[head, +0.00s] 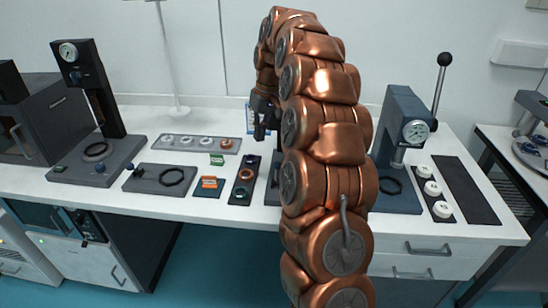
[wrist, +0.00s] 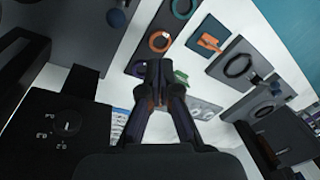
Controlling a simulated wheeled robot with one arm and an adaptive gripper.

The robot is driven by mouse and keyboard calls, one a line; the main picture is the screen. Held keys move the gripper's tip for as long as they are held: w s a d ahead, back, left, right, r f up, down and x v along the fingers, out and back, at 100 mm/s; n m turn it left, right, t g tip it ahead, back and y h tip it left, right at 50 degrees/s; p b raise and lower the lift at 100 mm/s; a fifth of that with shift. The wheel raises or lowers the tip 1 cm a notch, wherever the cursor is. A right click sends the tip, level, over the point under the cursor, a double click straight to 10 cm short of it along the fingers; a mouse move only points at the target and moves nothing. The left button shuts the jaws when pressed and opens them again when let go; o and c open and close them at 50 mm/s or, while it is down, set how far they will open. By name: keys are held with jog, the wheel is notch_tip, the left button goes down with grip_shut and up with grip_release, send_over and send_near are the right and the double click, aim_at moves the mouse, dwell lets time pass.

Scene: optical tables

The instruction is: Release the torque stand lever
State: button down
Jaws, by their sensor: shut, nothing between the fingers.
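My gripper (head: 262,132) hangs above the back of the table, left of my arm; in the wrist view its fingers (wrist: 157,72) are together and empty. A dark unit with a round dial and printed marks (wrist: 65,124) fills the lower left of the wrist view. A blue ball knob (wrist: 117,18) shows at the top of that view, apart from the fingers. I cannot tell for sure whether these belong to the torque stand and its lever. In the head view my arm hides most of a dark device (head: 272,186) behind it.
A dark strip with coloured rings (head: 245,180) and an orange part on a pad (head: 208,184) lie left of my arm. A gauge stand (head: 86,88) is at left. A press (head: 404,130) with an upright black-balled lever (head: 441,85) is at right. White table (head: 215,210) shows between them.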

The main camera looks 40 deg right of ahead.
aim_at(276, 171)
jog(key=w+d+f, duration=0.1)
jog(key=w+d, duration=0.1)
jog(key=d, duration=0.4)
jog(key=shift+w+d+f+m, duration=0.2)
jog(key=shift+d+f+m, duration=0.1)
jog(key=shift+f, duration=0.1)
jog(key=f+p, duration=0.1)
jog(key=f, duration=0.2)
jog(key=a+f+p, duration=0.1)
jog(key=f, duration=0.2)
jog(key=f+p, duration=0.1)
jog(key=f, duration=0.2)
jog(key=shift+w+a+f, duration=0.25)
jog(key=shift+w+f, duration=0.05)
jog(key=shift+w, duration=0.1)
jog(key=shift+s+a+r+p, duration=0.1)
jog(key=shift+s+r+p, duration=0.1)
jog(key=shift+s, duration=0.35)
jog(key=shift+s+r+p, duration=0.15)
jog(key=shift+s+r, duration=0.05)
jog(key=shift+s, duration=0.3)
jog(key=shift+s+a, duration=0.1)
jog(key=shift+s, duration=0.6)
